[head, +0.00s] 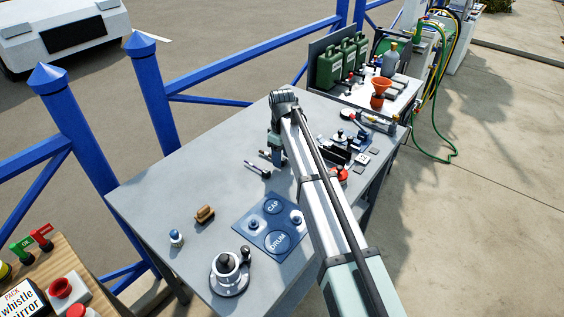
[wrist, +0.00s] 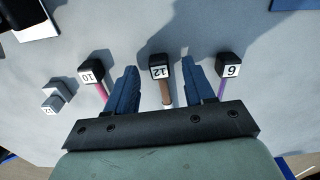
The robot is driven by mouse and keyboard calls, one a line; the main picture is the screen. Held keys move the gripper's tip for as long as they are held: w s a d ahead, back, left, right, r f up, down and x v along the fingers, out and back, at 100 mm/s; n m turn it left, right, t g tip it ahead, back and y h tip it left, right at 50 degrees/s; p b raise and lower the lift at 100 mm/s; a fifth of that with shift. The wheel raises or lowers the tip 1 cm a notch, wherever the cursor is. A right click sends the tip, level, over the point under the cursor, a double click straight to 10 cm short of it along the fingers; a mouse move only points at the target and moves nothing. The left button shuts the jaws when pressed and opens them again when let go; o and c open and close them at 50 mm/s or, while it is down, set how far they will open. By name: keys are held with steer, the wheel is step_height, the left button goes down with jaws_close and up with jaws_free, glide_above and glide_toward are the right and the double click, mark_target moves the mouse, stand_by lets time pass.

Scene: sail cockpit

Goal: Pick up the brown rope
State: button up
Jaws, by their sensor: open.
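In the wrist view, a thin brown length (wrist: 167,92), which looks like the brown rope, runs from a dark block with a white face marked 12 (wrist: 158,70). My gripper (wrist: 159,66) is open, with one blue finger on each side of the brown length and a gap to both fingers. The lower end of the brown length is hidden behind the gripper's dark crossbar. In the head view my gripper (head: 272,158) points down at the grey table, and the brown rope there is hidden or too small to tell.
A pink length with a block marked 10 (wrist: 91,75) is left of the fingers; a purple one with a numbered block (wrist: 229,66) is right. The grey table (head: 190,165) also holds a small brown object (head: 205,214), a blue mat (head: 247,222) and a winch (head: 228,272).

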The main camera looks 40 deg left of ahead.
steer(key=shift+f, duration=0.2)
jaws_close()
stand_by(0.4)
steer(key=shift+r, duration=0.15)
